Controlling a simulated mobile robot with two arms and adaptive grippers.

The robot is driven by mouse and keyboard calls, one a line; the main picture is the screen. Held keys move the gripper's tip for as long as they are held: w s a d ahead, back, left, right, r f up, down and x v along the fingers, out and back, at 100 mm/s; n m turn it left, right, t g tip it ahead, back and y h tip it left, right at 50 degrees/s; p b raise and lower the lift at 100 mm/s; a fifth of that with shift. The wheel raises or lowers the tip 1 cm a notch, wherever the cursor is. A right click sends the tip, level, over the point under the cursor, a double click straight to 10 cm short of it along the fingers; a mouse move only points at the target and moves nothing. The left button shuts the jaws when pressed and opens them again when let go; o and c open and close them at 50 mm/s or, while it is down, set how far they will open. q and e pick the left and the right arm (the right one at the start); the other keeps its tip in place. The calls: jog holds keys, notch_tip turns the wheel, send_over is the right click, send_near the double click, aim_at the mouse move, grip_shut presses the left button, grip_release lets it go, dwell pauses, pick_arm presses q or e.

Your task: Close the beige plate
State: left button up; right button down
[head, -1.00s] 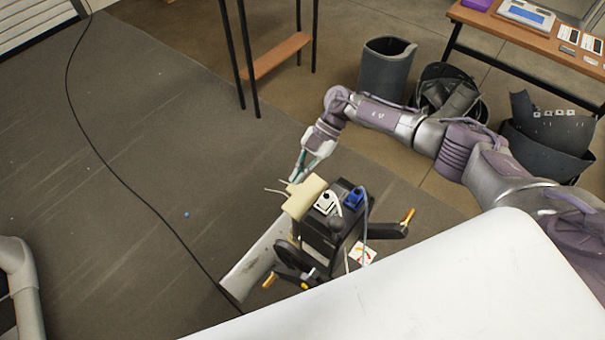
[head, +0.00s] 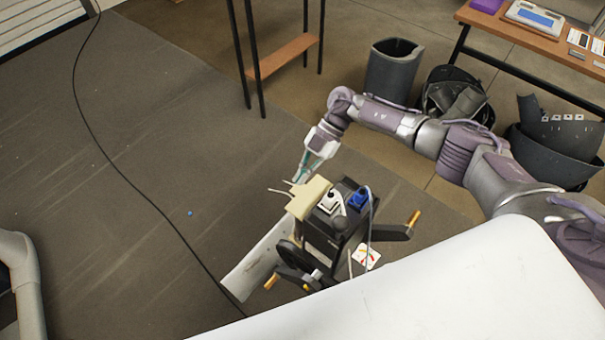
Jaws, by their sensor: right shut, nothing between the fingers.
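The beige plate (head: 308,196) is at the upper left of a black machine (head: 328,228) in the middle of the head view. It sticks out at the side of the machine's top, beside a white plug and a blue plug. My right gripper (head: 299,179) is just behind the plate, with its fingers pointing down toward it. The fingers are shut and empty. The fingertips are close to the plate's far edge; I cannot tell whether they touch. My left gripper is out of view; only part of my left arm shows at the left edge.
A long pale panel (head: 256,262) extends left of the machine. A black cable (head: 130,190) runs across the floor. Dark bins (head: 393,68) stand behind my right arm. A wooden table (head: 540,45) is at the upper right. The floor at left is mostly clear.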

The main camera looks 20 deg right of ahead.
jog(key=v, duration=1.2)
